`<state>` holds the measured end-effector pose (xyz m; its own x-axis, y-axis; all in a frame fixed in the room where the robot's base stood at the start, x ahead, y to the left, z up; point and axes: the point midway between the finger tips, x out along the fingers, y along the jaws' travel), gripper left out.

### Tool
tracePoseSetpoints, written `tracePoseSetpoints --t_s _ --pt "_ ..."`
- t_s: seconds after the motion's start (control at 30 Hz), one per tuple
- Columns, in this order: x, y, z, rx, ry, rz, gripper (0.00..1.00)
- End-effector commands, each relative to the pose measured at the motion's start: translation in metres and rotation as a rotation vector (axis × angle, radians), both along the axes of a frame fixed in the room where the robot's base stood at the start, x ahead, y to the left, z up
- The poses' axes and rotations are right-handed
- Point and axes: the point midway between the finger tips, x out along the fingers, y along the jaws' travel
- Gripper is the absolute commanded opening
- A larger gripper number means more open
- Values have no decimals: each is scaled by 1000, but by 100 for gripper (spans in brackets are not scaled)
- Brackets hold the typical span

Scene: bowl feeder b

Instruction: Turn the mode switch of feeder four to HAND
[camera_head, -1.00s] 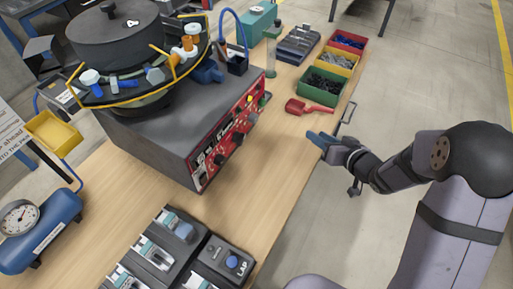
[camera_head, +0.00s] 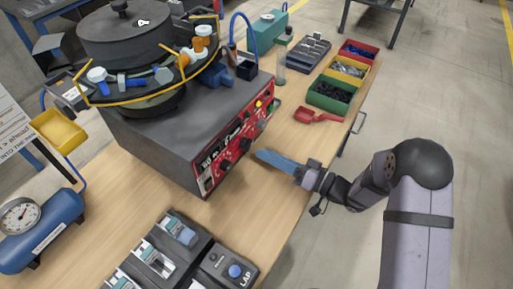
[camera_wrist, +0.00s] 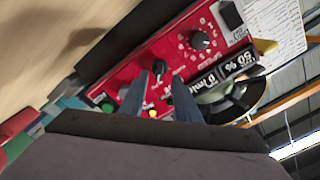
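The feeder (camera_head: 150,135) is a grey box with a red control panel (camera_head: 208,176) on its right side. The panel fills the middle of the wrist view (camera_wrist: 185,52). It carries a black SPEED knob (camera_wrist: 201,40) and a smaller black knob (camera_wrist: 160,69) with a pointer. The smaller knob's lettering is unreadable, and I cannot confirm it is the mode switch. My gripper (camera_head: 262,156) has blue fingers close to the panel. In the wrist view its fingertips (camera_wrist: 160,76) are apart, with the smaller knob showing between them. I cannot tell whether they touch it.
A black rocker switch (camera_wrist: 231,15) and a green button (camera_wrist: 108,106) are also on the panel. The round bowl (camera_head: 125,35) with loose parts sits on top. A red scoop (camera_head: 316,116) and parts bins (camera_head: 330,97) lie farther back. Bench space before the panel is clear.

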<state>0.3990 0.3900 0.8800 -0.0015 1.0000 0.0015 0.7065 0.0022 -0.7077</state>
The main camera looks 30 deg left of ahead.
Motion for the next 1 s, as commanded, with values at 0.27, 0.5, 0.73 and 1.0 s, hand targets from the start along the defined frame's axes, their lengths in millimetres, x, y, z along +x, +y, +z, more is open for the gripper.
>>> tracePoseSetpoints --t_s 0.27,0.5,0.73,1.0 --pt "0 35 1 -1 -1 1 30" --pt "0 46 0 -1 0 -1 30" --pt "0 47 0 -2 0 -2 30" --pt "0 46 0 -1 -1 -1 0"
